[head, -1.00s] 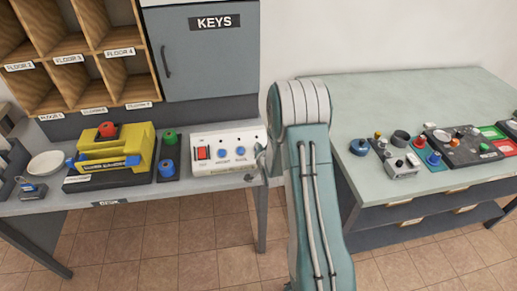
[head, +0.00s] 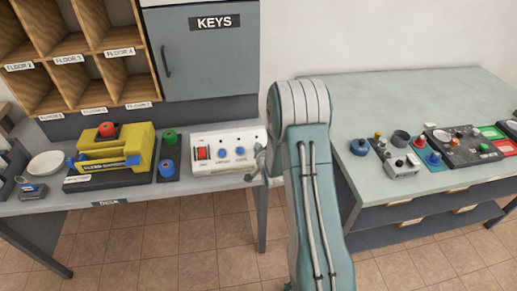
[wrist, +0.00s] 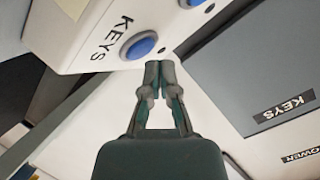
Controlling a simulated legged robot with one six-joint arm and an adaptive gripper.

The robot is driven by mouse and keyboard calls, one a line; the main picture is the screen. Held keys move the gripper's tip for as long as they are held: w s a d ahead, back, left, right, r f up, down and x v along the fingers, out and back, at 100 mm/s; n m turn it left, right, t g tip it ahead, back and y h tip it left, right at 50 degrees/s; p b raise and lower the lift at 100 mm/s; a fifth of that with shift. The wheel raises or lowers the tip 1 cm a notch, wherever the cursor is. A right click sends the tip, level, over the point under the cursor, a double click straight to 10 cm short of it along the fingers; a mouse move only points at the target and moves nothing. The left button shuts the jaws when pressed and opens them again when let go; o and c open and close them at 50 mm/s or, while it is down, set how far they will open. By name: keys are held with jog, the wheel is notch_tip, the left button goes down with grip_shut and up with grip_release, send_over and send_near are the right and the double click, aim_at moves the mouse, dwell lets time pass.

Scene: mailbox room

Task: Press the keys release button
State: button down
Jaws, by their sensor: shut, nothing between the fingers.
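A white control box (head: 225,168) sits at the right end of the left desk, with a red switch and two blue buttons. The blue button labelled KEYS (wrist: 140,46) shows large in the wrist view; I take it to be the right-hand blue button (head: 240,151) in the head view. My gripper (wrist: 160,66) is shut and empty. In the wrist view its tips appear just beside the button's lower right edge; whether they touch the box cannot be told. In the head view my gripper (head: 257,162) is at the box's right side, partly hidden by my arm.
The second blue button (head: 222,153) and the red switch (head: 201,153) are to the left on the box. A grey KEYS cabinet (head: 205,60) stands behind. A yellow device (head: 115,155) is further left. A side table (head: 390,100) with several small devices stands right.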

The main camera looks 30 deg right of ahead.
jog(key=shift+f, duration=0.1)
jog(key=shift+w+f, duration=0.15)
jog(key=shift+w+d+f, duration=0.1)
jog(key=shift+w+f, duration=0.05)
jog(key=shift+f, duration=0.2)
dwell(0.7)
jog(key=shift+r, duration=0.15)
jog(key=shift+s+r, duration=0.35)
jog(key=shift+r, duration=0.2)
jog(key=shift+s+a+r, duration=0.15)
jog(key=shift+s+r, duration=0.2)
jog(key=shift+r, duration=0.4)
jog(key=shift+s+a+r, duration=0.15)
jog(key=shift+s+r, duration=0.25)
jog(key=shift+r, duration=0.35)
jog(key=shift+s+a+r, duration=0.15)
jog(key=shift+s+r, duration=0.2)
jog(key=shift+r, duration=0.4)
